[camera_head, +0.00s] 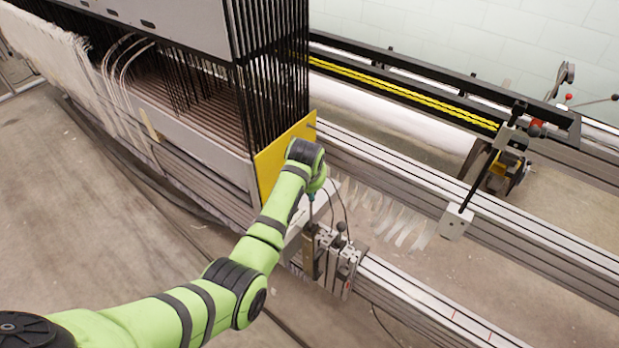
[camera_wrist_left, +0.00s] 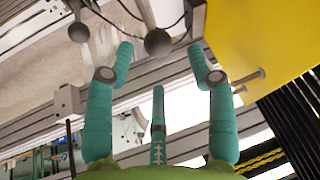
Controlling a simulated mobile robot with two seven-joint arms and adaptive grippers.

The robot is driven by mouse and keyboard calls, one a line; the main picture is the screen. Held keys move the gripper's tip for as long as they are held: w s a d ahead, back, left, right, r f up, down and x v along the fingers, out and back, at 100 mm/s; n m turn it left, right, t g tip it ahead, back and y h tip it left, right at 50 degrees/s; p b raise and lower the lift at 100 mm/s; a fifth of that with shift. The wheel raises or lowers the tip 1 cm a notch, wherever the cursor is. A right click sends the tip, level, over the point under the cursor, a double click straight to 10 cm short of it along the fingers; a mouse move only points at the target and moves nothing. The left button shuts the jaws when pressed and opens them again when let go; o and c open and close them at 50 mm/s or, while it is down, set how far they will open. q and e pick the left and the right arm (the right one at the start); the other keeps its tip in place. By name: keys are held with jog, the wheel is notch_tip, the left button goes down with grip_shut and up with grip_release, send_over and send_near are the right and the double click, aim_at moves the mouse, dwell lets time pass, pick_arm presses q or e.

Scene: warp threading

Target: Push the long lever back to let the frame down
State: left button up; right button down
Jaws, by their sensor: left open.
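A metal clamp unit (camera_head: 338,262) with small dark ball-knobbed levers (camera_head: 341,228) sits on the front rail. My left arm reaches over from the left, and its gripper points down beside this unit, largely hidden by the wrist in the head view. In the left wrist view my left gripper (camera_wrist_left: 160,64) has its teal fingers spread open. One lever with a dark ball knob (camera_wrist_left: 158,42) shows between the fingertips, without clear contact. A second knobbed lever (camera_wrist_left: 78,31) is to its left. I cannot tell which lever is the long one. My right gripper is out of view.
A yellow plate (camera_head: 274,163) stands close behind my wrist, at the end of the frame of black strips (camera_head: 270,60). A long rail (camera_head: 440,308) runs to the lower right. A black rod on a block (camera_head: 457,222) and red-knobbed levers (camera_head: 570,97) are farther right.

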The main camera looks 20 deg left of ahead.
pick_arm(q)
jog(key=shift+v, duration=2.8)
jog(key=shift+w, duration=0.1)
jog(key=s+f+g, duration=0.1)
jog(key=s+f, duration=0.5)
jog(key=f, duration=0.4)
jog(key=s+a+f+m+g, duration=0.1)
jog(key=s+f, duration=0.6)
jog(key=f, duration=0.4)
jog(key=s+f, duration=0.6)
jog(key=f, duration=0.4)
jog(key=s+a+f, duration=0.1)
jog(key=s+f, duration=0.3)
jog(key=s, duration=0.7)
jog(key=s+a+f+g, duration=0.1)
jog(key=s+f, duration=0.4)
jog(key=s, duration=0.6)
jog(key=s+a+f+g+h, duration=0.1)
jog(key=s+f, duration=0.3)
jog(key=s, duration=0.7)
jog(key=shift+s+a+f, duration=0.25)
jog(key=shift+s+a, duration=0.1)
jog(key=shift+a, duration=0.4)
